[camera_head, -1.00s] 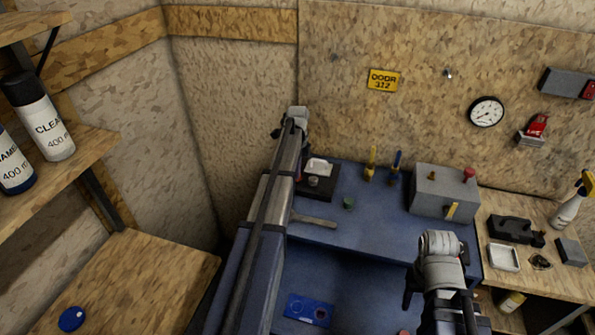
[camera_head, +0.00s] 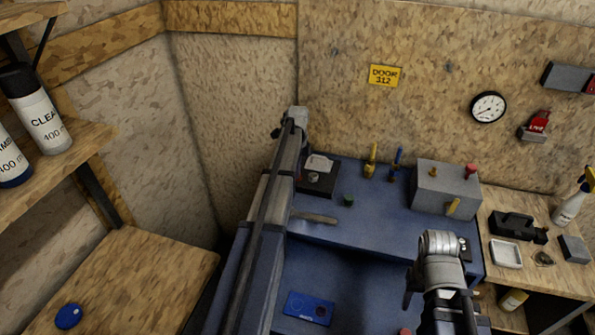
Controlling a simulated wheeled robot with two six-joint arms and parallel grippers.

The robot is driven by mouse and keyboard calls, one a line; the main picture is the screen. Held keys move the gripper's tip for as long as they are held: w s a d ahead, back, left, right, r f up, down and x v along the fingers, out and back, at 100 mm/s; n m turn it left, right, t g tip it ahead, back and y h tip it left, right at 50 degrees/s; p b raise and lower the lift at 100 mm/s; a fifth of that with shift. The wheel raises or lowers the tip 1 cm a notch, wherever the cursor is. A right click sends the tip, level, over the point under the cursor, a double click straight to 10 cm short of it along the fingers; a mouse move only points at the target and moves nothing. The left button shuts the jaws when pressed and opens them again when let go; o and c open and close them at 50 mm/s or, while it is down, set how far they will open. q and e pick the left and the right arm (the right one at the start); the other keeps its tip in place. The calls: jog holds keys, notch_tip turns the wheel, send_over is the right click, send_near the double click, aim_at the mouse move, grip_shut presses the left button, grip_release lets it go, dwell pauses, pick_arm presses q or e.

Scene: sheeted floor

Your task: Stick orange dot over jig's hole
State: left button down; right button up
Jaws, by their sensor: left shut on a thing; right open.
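A blue plate (camera_head: 308,306) with a dark round spot near its right end lies low on the blue bench, right of my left arm. It may be the jig, but it is too small to be sure. I cannot make out an orange dot. My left arm rises steeply across the middle of the view, and my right arm stands at the lower right. I cannot make out the fingertips of either gripper. A grey bar-like shape (camera_head: 316,219) juts out right of my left arm; I cannot tell what it is.
The blue bench (camera_head: 380,215) holds a grey box (camera_head: 445,188) with knobs, a small green thing (camera_head: 348,200), a dark block (camera_head: 318,181) and upright yellow and blue tools. A wooden side table (camera_head: 553,258) stands right. A blue disc (camera_head: 68,316) lies on the left wooden top.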

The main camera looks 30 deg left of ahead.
pick_arm(q)
jog(key=shift+f+b, duration=0.45)
jog(key=shift+f, duration=0.1)
dwell(0.6)
jog(key=c, duration=0.9)
grip_release()
jog(key=shift+r, duration=0.1)
notch_tip(320, 180, up, 8)
jog(key=p, duration=0.8)
jog(key=shift+f, duration=0.2)
